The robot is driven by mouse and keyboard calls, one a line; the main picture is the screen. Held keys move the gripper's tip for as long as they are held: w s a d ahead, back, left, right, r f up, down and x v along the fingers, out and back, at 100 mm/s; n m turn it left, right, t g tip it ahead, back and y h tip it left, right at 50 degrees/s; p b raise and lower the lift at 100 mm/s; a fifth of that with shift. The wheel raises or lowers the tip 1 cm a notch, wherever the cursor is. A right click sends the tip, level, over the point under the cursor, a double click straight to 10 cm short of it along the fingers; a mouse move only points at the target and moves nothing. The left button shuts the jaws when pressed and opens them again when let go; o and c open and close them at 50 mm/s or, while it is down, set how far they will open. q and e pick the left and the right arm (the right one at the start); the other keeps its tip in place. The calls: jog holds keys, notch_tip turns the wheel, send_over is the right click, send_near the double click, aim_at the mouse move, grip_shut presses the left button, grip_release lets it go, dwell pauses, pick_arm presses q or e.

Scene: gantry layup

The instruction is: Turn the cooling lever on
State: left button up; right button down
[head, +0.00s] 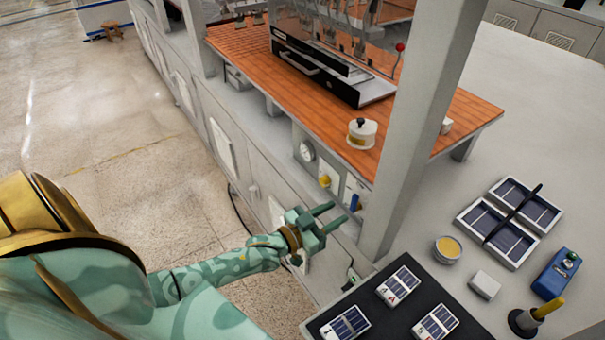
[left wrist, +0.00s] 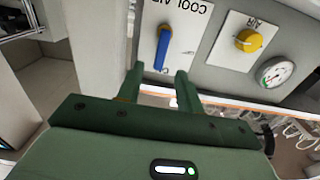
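The cooling lever is a blue handle (left wrist: 163,48) on a white plate marked COOL AIR in the left wrist view. It also shows in the head view (head: 355,202), low on the grey panel under the orange worktop. My left gripper (head: 340,213) is open and empty, its two green fingers pointing at the panel close to the lever. In the left wrist view the fingertips (left wrist: 159,72) are apart, with the lever just beyond and roughly between them. I cannot tell whether they touch it. My right gripper is not in view.
A yellow knob (left wrist: 249,40) and a round gauge (left wrist: 275,71) sit beside the lever's plate. A grey post (head: 407,150) stands right of the panel. A black mat (head: 365,330) with small solar cells lies at the front. The aisle floor at left is clear.

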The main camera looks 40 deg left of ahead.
pick_arm(q)
jog(key=v, duration=1.1)
jog(key=shift+s+f, duration=0.1)
